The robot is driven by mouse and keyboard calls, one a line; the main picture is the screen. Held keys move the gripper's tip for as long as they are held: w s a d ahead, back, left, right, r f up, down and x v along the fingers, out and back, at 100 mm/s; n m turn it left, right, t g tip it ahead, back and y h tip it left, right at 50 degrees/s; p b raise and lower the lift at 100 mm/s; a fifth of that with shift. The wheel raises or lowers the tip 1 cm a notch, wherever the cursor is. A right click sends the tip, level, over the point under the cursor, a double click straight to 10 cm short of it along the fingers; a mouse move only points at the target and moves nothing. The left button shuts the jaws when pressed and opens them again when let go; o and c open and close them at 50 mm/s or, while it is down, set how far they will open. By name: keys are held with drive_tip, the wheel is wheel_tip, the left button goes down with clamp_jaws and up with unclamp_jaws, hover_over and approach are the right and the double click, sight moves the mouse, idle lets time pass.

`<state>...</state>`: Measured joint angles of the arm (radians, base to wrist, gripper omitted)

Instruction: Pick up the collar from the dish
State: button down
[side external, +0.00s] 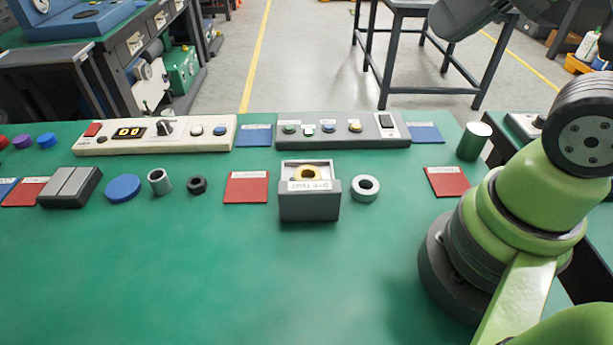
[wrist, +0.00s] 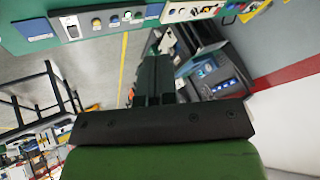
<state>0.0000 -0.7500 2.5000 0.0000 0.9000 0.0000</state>
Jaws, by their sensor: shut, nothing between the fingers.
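No plain dish stands out. A grey open-topped box (side external: 309,207) labelled "DYE TEST" stands mid-table, with a brass-coloured ring (side external: 308,173) inside. A pale grey ring-shaped collar (side external: 365,187) lies on the table just right of the box. Which ring is the task's collar I cannot tell for certain. My gripper (wrist: 153,62) shows in the wrist view, its dark fingers together and empty, over the floor beyond the bench edge and away from the box. The box and rings are not in the wrist view.
A grey tube (side external: 159,181), black nut (side external: 197,185) and blue disc (side external: 123,188) lie left of the box. Red mats (side external: 246,188) flank it. Two control panels (side external: 155,134) (side external: 343,130) line the back. A green cylinder (side external: 474,141) stands right. The table front is clear.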

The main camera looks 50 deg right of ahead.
drive_tip(key=c, duration=0.8)
unclamp_jaws()
drive_tip(key=m+g+h, duration=0.1)
drive_tip(key=g+h, duration=0.1)
drive_tip(key=g, duration=0.5)
hover_over(308, 174)
drive_tip(key=s+a, duration=0.1)
wheel_tip(308, 174, down, 24)
drive_tip(key=shift+s+f, duration=0.1)
drive_tip(key=shift+f, duration=0.1)
drive_tip(key=shift+s+a+f, duration=0.1)
drive_tip(key=shift+f, duration=1.35)
drive_tip(key=shift+a+f, duration=0.1)
drive_tip(key=shift+f, duration=1.3)
